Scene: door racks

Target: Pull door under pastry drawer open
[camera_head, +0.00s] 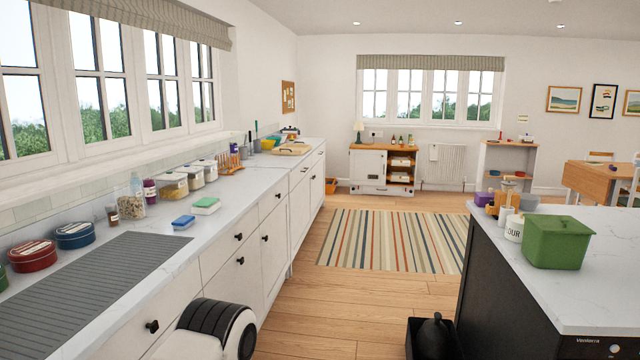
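A long run of white drawers and doors lies under the left counter. All these fronts look shut. I see no label that tells which is the pastry drawer. A white and black rounded part, likely of my own arm, covers the lower part of the nearest fronts. Neither gripper shows.
The counter (165,232) holds tins, jars, sponges and a grey ribbed mat (75,290). A dark island (510,285) with a green box (556,242) stands right. A black container (415,340) is on the floor beside it. The wooden aisle and striped rug (395,240) are clear.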

